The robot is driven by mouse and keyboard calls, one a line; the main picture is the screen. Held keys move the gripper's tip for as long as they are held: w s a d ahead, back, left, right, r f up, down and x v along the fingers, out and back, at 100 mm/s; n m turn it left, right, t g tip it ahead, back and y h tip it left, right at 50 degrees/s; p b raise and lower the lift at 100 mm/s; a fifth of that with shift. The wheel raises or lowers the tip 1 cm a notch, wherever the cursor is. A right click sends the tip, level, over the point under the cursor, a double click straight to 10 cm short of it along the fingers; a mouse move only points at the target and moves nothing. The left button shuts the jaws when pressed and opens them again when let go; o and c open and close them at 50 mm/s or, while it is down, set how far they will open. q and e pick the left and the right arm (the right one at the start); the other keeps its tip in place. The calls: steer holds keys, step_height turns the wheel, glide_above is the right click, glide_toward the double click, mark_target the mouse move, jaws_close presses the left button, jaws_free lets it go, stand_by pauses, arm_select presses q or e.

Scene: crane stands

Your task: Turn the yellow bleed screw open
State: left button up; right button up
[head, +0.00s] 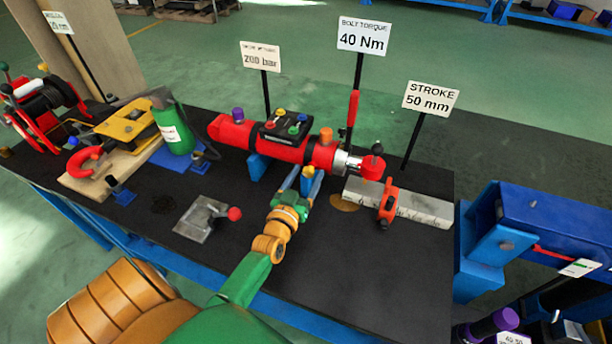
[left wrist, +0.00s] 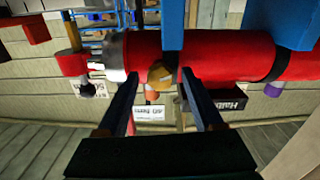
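A red hydraulic cylinder (head: 255,140) lies across the bench on blue supports. A black block (head: 284,128) on its top carries several coloured knobs, and a yellow knob (head: 280,111) is at its back. I cannot read whether this screw is turned. An orange knob (head: 326,135) stands on the cylinder's right part. My right gripper is not in view.
A steel bar (head: 425,207) with a red clamp lies right of the cylinder. A metal plate with a red-knobbed lever (head: 203,218) lies at the front left. A green bottle (head: 174,126) stands at left. Sign posts, including the "40 Nm" sign (head: 363,37), rise behind.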

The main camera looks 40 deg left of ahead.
arm_select(q)
steer(key=v, duration=0.7)
stand_by(0.3)
